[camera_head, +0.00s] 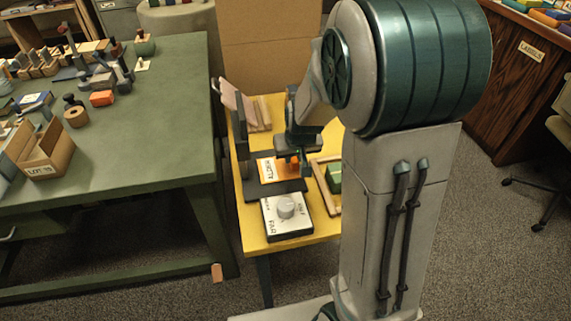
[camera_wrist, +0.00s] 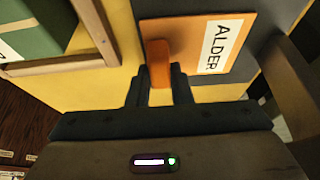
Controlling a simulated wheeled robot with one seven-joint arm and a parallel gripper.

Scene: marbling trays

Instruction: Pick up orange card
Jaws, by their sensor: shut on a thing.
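The orange card (camera_wrist: 188,42) bears a white label reading ALDER and has an orange tab at its near edge. In the wrist view my gripper (camera_wrist: 160,84) has its two dark fingers closed on that tab. I cannot tell whether the card is touching the surface beneath or is raised.
A white box with a dial (camera_head: 273,219) stands in front of the card. A wooden tray (camera_head: 322,189) with a green block (camera_head: 334,178) is at its right. The cluttered green table (camera_head: 150,130) is at the left.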

